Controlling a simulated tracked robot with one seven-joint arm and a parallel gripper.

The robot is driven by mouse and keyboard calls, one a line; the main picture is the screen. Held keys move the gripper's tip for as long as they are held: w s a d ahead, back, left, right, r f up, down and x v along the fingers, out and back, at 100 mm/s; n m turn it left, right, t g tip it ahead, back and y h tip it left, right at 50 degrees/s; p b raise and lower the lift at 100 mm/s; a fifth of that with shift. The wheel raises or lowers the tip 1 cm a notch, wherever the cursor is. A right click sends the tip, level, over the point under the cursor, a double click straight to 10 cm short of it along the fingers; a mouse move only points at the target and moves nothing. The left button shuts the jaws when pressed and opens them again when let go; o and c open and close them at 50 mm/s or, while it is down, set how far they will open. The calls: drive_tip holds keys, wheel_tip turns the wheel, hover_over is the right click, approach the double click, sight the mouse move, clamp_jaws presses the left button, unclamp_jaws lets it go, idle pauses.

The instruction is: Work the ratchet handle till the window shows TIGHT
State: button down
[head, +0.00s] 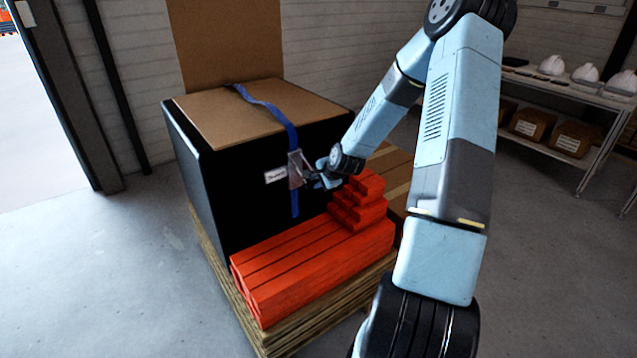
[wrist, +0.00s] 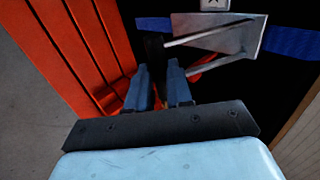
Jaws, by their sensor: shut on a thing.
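The grey metal ratchet (head: 295,170) sits on a blue strap (head: 268,104) against the side of a black crate (head: 232,190). A small white label or window (head: 275,175) is beside it; its text is too small to read. My gripper (head: 322,178) is at the ratchet's right side. In the wrist view, the ratchet plate (wrist: 240,34) has two thin rods running to a dark handle grip (wrist: 154,46). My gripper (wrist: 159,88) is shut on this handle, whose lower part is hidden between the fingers. A white piece with a dark mark is cut off at the top edge.
Orange beams (head: 310,262) lie stacked in front of the crate on a wooden pallet (head: 232,282), with shorter orange pieces (head: 358,200) close below my gripper. A shelf (head: 560,92) with white helmets stands at the right. The floor at left is clear.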

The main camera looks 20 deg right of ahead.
drive_tip(key=shift+w+d+r, duration=0.1)
drive_tip(key=shift+w+r, duration=0.1)
drive_tip(key=shift+w, duration=0.1)
drive_tip(key=c, duration=1.3)
unclamp_jaws()
drive_tip(key=shift+o, duration=1.4)
drive_tip(key=shift+f, duration=0.1)
drive_tip(key=shift+s, duration=0.1)
drive_tip(key=v, duration=1.3)
drive_tip(key=shift+s+r, duration=0.2)
